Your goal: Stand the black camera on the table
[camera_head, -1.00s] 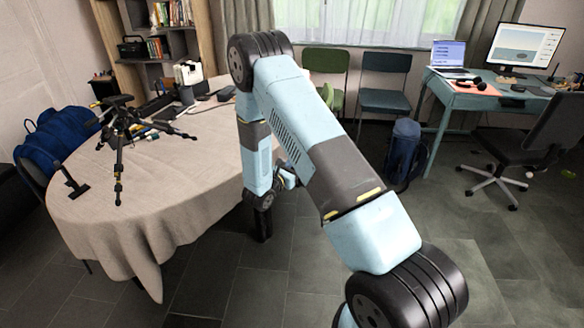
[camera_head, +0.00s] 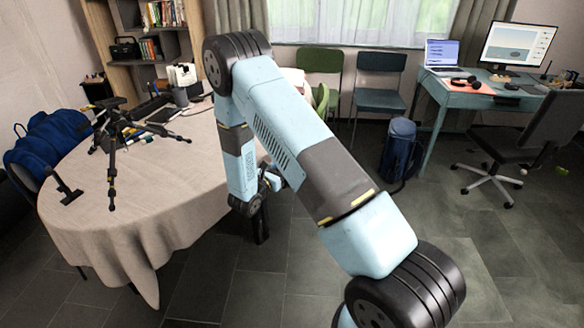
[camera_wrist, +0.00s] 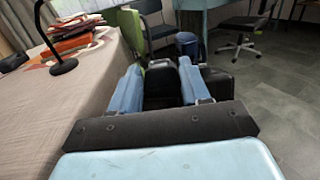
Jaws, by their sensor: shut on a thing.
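The black camera (camera_wrist: 162,90) shows in the wrist view between the two light-blue fingers of my gripper (camera_wrist: 160,76). The gripper is shut on it and holds it off to the right of the table edge. Its lower part is hidden by the gripper body. The round table with a beige cloth (camera_head: 95,225) stands at the left in the head view; the cloth (camera_wrist: 60,125) also fills the left of the wrist view. In the head view my arm covers part of the table's right side, and the held camera is not clearly seen there.
A black tripod (camera_head: 112,135) stands on the table's left, with pens, a mug and other items behind it. A blue backpack (camera_head: 400,150) stands on the floor.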

